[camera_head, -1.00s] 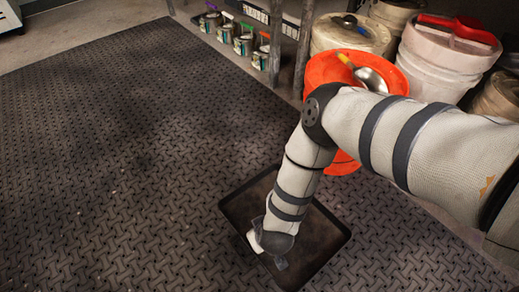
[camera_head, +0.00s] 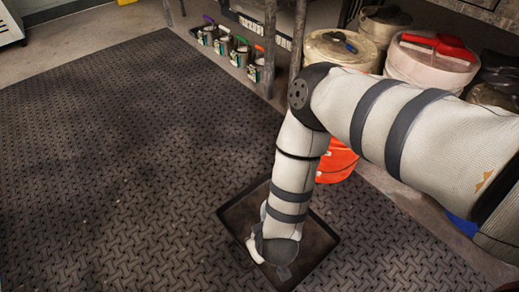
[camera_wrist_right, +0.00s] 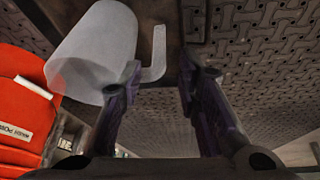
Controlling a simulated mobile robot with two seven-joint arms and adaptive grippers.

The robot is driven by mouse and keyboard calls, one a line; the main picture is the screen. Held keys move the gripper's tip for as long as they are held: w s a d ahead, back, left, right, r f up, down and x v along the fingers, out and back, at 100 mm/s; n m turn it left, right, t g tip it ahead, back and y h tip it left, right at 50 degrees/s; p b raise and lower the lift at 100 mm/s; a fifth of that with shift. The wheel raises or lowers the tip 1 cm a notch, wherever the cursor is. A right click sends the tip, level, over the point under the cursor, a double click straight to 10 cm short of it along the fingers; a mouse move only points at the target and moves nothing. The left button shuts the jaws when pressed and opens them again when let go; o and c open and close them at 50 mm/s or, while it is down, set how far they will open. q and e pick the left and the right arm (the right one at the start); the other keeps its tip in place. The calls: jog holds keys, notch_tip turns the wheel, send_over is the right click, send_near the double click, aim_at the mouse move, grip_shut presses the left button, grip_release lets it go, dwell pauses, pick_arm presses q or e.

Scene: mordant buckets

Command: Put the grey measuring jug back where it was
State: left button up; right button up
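The grey measuring jug (camera_wrist_right: 95,50) shows in the right wrist view at upper left, a pale cylinder with its handle (camera_wrist_right: 158,55) on the right. My right gripper (camera_wrist_right: 160,75) has its two fingers apart, with the handle showing in the gap between them. The left finger overlaps the jug's body; I cannot tell whether it touches. In the head view my right gripper (camera_head: 284,271) points down over a dark square tray (camera_head: 318,238) on the floor. My arm and wrist hide most of what is there, including the jug's outline. My left gripper is out of view.
An orange bucket (camera_head: 338,162) stands behind my arm; it also shows in the right wrist view (camera_wrist_right: 22,115). A pale bucket with a red scoop (camera_head: 428,67) and another lidded bucket (camera_head: 335,50) stand behind. Several small cans (camera_head: 240,55) line the back. The mat (camera_head: 110,160) is clear at left.

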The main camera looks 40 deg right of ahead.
jog(key=s+n+g+y, duration=0.1)
jog(key=s+g, duration=0.5)
jog(key=s, duration=1.9)
jog(key=s+d+r+g, duration=0.1)
jog(key=s+r+g, duration=0.1)
jog(key=s+r, duration=0.3)
jog(key=s+d+r+g, duration=0.2)
jog(key=s+r+g, duration=0.1)
jog(key=s, duration=0.8)
jog(key=s+d+r+g, duration=0.2)
jog(key=s+r, duration=0.4)
jog(key=s, duration=0.3)
jog(key=shift+r+g, duration=0.3)
jog(key=shift+r, duration=0.05)
